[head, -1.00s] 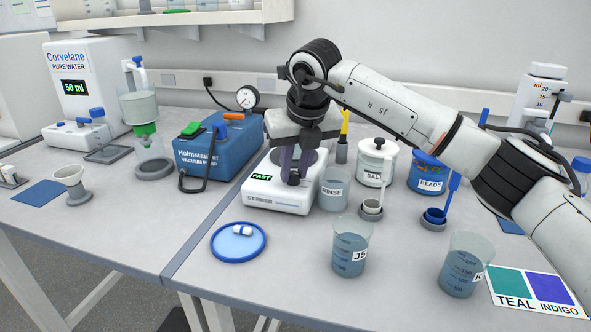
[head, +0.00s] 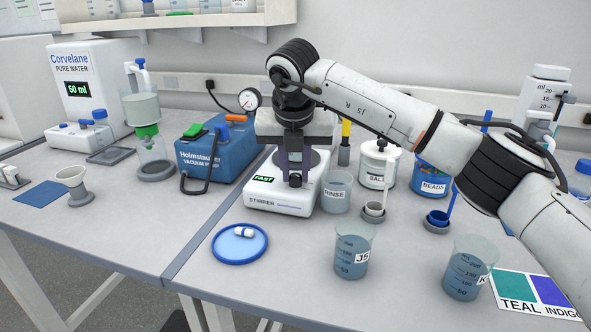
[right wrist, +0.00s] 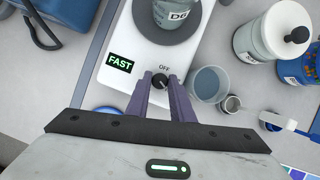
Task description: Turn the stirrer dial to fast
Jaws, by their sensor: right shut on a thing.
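The white stirrer (head: 280,203) stands on the bench, and its green display (head: 263,179) reads FAST. In the right wrist view the same FAST display (right wrist: 119,62) is lit. The small black dial (right wrist: 161,81) is on the stirrer's front, below the word OFF. My right gripper (head: 295,180) reaches down over the stirrer's front. In the right wrist view its two purple fingers (right wrist: 162,88) are closed on the dial from both sides. A vessel marked DG (right wrist: 178,14) stands on the stirrer's round plate (right wrist: 199,28); the gripper hides it in the head view. My left gripper does not show.
A RINSE beaker (head: 336,192) stands just right of the stirrer. The blue vacuum pump (head: 218,150) is at its left. A blue dish (head: 239,257) with a small white bar lies in front. Beakers J5 (head: 352,250) and K (head: 468,268) stand at the front right.

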